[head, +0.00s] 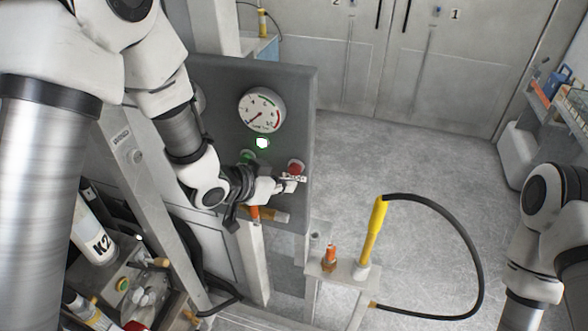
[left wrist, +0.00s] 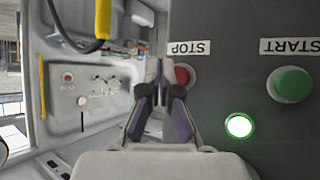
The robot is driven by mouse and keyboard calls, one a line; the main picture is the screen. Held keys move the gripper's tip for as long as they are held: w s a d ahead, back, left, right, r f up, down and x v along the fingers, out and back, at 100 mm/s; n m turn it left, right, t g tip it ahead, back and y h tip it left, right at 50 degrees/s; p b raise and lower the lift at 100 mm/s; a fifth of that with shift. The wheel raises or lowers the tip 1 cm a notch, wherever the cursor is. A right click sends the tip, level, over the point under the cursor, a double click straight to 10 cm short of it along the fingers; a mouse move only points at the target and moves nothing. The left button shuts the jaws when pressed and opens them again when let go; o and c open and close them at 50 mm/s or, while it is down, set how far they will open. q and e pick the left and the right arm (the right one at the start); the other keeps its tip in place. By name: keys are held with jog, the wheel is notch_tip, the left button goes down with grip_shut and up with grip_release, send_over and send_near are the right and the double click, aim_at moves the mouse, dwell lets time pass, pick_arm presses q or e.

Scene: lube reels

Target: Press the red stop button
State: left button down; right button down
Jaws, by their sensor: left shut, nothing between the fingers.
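The red stop button (head: 296,167) is on the grey panel (head: 290,90), below and right of the dial gauge. In the left wrist view the red button (left wrist: 182,76) sits beside a STOP label that reads upside down, and my gripper hides part of it. My left gripper (head: 290,182) is shut and empty, its tips close to the red button. In the left wrist view its fingers (left wrist: 158,75) meet just left of the button. I cannot tell whether they touch it. My right gripper is out of view; only my right arm shows.
A green start button (left wrist: 293,84) and a lit green lamp (left wrist: 239,126) share the panel. The dial gauge (head: 262,110) is above. A yellow-handled hose (head: 374,230) stands on a post at right. Open floor lies beyond.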

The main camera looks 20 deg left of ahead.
pick_arm(q)
jog(key=shift+w, duration=0.5)
jog(key=shift+w, duration=0.1)
dwell(1.0)
jog(key=shift+w+p, duration=0.3)
jog(key=shift+p, duration=0.05)
jog(key=shift+w, duration=0.5)
dwell(0.5)
jog(key=shift+s, duration=0.95)
jog(key=shift+s, duration=0.1)
